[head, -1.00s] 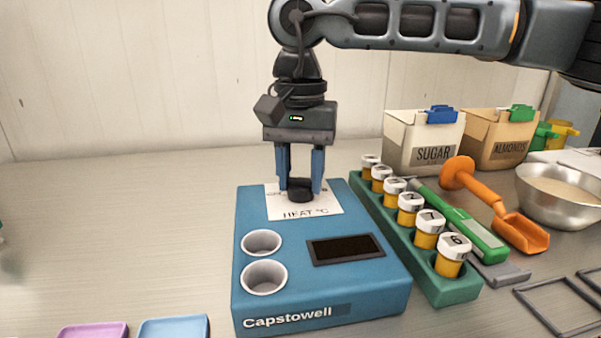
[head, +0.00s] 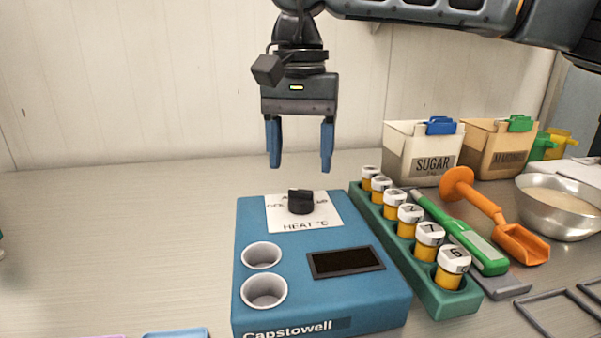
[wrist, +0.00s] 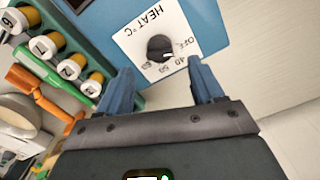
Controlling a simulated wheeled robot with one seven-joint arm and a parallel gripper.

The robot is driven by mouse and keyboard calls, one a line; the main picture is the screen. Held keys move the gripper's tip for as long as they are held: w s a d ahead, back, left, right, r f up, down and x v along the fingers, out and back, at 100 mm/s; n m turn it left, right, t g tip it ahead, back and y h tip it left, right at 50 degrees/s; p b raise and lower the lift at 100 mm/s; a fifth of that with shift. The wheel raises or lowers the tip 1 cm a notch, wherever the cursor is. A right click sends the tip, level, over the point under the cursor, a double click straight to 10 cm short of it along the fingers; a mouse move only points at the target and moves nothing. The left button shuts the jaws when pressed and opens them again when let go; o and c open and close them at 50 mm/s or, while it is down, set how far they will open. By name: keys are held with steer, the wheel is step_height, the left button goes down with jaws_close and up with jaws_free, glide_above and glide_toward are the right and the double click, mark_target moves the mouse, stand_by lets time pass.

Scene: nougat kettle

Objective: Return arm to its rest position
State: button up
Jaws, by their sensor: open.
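My gripper (head: 300,150) is open and empty. It hangs fingers down above the back of the blue Capstowell heating unit (head: 220,215), apart from it. The black heat knob (head: 301,201) sits on the white HEAT °C dial plate (head: 320,215) below the fingers, with nothing touching it. In the wrist view the knob (wrist: 160,48) shows between and beyond the two blue fingertips (wrist: 165,85). My arm reaches in from the upper right in the head view.
A green rack (head: 440,296) of numbered, white-capped jars stands right of the unit. Beyond it are a green tool (head: 470,240), an orange scoop (head: 485,205), a metal bowl (head: 560,215), and SUGAR (head: 420,155) and almond (head: 495,150) boxes.

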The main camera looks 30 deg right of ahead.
steer(key=shift+r, duration=1.2)
